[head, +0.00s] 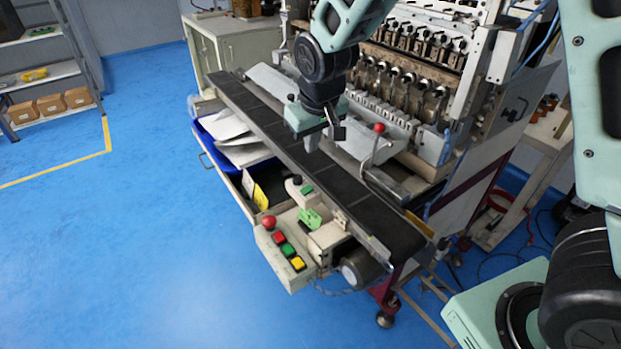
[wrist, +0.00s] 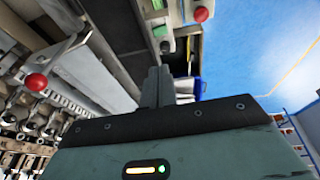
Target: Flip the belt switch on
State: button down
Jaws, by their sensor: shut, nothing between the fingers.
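The black conveyor belt (head: 300,152) runs diagonally along the front of the machine. At its near end a pale control housing (head: 328,238) carries a bright green switch-like part (head: 310,218). Just behind it is a small box with a black knob (head: 297,181) and a green button. I cannot tell for sure which is the belt switch, or its position. In the wrist view, green parts (wrist: 160,31) show at the top, beyond my fingertips. My gripper (head: 335,128) is shut and empty above the belt, apart from these controls; its closed fingers (wrist: 157,88) show in the wrist view.
A button box (head: 283,247) with a red mushroom button and coloured buttons juts out at the near end. A red-knobbed lever (head: 379,129) stands beside the belt near my gripper. Blue floor at left is open.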

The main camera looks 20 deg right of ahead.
aim_at(309, 186)
jog(key=shift+f, duration=0.1)
jog(key=p+x, duration=0.1)
jog(key=x, duration=0.3)
jog(key=p+x, duration=0.1)
jog(key=x, duration=0.4)
jog(key=s+p+x, duration=0.1)
jog(key=p+x, duration=0.1)
jog(key=x, duration=0.2)
jog(key=shift+w+d+f, duration=0.1)
jog(key=shift+d+f, duration=0.25)
jog(key=shift+f, duration=0.1)
